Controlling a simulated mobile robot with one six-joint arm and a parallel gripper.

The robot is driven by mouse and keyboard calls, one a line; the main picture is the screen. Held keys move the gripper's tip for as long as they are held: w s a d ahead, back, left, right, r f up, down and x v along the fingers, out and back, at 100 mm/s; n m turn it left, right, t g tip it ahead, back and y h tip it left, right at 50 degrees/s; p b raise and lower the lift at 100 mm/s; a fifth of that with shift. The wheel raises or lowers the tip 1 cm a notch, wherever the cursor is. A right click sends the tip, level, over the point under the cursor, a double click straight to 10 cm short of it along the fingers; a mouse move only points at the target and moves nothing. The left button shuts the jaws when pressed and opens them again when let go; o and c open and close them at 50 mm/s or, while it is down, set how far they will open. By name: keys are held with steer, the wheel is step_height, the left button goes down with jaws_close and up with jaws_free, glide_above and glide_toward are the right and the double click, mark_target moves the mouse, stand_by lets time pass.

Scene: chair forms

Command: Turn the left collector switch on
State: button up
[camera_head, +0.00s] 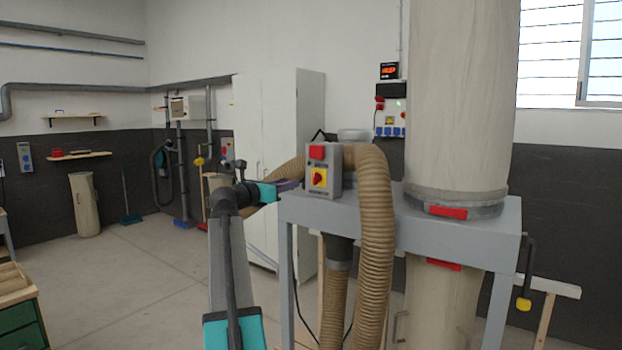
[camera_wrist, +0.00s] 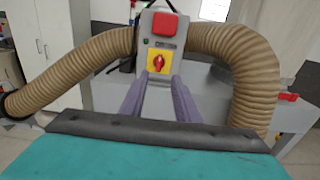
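The collector switch box (camera_head: 323,172) is grey and sits on the collector's grey frame. It has a red part (camera_head: 316,152) on top and a red rotary knob (camera_head: 319,177) on a yellow plate below. In the wrist view the knob (camera_wrist: 158,63) is straight ahead, just beyond my fingertips; it looks roughly upright, but its exact setting is too small to read. My gripper (camera_head: 296,184) is left of the box in the head view. Its two purple-grey fingers (camera_wrist: 160,78) are apart with nothing between them, below the knob in the wrist view.
A ribbed brown hose (camera_head: 375,220) arches close by on the right of the box; it also runs left in the wrist view (camera_wrist: 80,62). The grey frame (camera_head: 480,222) carries a large filter bag (camera_head: 458,100). A white cabinet (camera_head: 280,120) stands behind. Floor at left is open.

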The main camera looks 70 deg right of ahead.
mark_target(314, 176)
steer(key=p+x, duration=0.3)
steer(key=x, duration=0.9)
steer(key=shift+r, duration=0.1)
steer(key=shift+x, duration=0.9)
jaws_close()
